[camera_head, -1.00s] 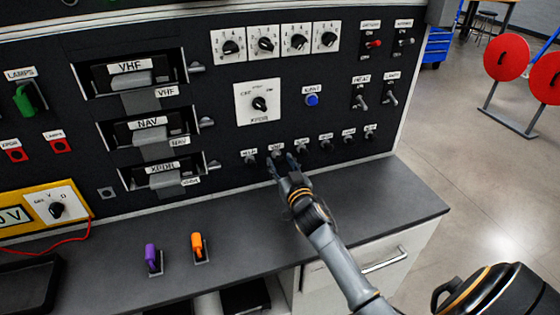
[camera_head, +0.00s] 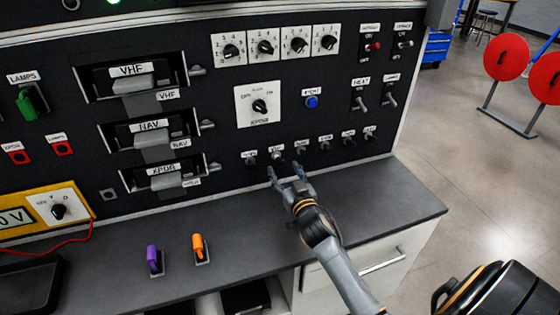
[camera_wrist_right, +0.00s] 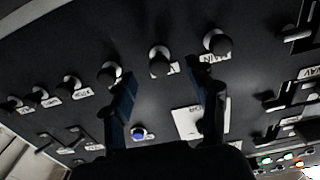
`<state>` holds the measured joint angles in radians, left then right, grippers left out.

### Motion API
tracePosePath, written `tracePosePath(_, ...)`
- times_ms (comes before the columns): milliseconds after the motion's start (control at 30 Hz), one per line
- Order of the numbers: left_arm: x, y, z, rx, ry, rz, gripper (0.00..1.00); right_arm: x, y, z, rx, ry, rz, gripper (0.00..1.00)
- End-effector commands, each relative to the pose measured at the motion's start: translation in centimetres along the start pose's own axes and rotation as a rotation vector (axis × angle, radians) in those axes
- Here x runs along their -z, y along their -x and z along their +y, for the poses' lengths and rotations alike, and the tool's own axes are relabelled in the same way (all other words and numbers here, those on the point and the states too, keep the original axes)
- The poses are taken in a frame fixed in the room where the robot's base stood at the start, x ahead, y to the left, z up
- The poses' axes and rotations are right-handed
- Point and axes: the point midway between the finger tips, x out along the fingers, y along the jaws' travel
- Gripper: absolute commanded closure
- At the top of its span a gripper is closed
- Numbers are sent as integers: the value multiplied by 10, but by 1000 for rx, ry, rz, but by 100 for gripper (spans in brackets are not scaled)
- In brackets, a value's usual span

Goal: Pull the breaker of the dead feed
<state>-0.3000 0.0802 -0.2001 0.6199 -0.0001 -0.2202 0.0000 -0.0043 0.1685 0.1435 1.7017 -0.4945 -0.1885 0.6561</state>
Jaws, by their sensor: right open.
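A row of several dark round breaker knobs runs along the lower right of the black panel. The leftmost breaker (camera_head: 250,160) and the second breaker (camera_head: 277,156) are nearest my right gripper (camera_head: 284,172). The gripper is open and empty, just in front of and below the second breaker, apart from it. In the wrist view, the second breaker (camera_wrist_right: 161,62) shows between the spread blue-grey fingers (camera_wrist_right: 160,78), beyond their tips. The leftmost breaker appears there at upper right (camera_wrist_right: 217,42). The small labels are too blurred to read surely. My left gripper is not in view.
A purple-handled lever (camera_head: 153,259) and an orange-handled lever (camera_head: 199,248) stand on the grey counter (camera_head: 375,205). A blue button (camera_head: 311,102) and a rotary selector (camera_head: 260,105) sit above the breakers. A yellow meter (camera_head: 15,215) with a red lead is at left.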

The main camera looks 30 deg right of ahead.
Motion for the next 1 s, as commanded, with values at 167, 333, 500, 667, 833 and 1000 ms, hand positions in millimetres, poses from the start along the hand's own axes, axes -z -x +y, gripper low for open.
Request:
tracePosePath(167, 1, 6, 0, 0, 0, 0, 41, 1, 15, 0, -1, -1, -1, 41)
tracePosePath(333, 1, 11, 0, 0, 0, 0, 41, 0, 29, 0, 0, -1, -2, 41)
tracePosePath(500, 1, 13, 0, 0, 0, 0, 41, 1, 38, 0, -1, 0, 0, 41)
tracePosePath(667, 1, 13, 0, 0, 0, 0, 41, 0, 39, 0, -1, 0, 1, 41)
tracePosePath(833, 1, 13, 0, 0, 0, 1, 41, 0, 39, 0, -1, 0, 1, 41)
tracePosePath(1000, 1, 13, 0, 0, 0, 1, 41, 0, 39, 0, 0, 1, 1, 41)
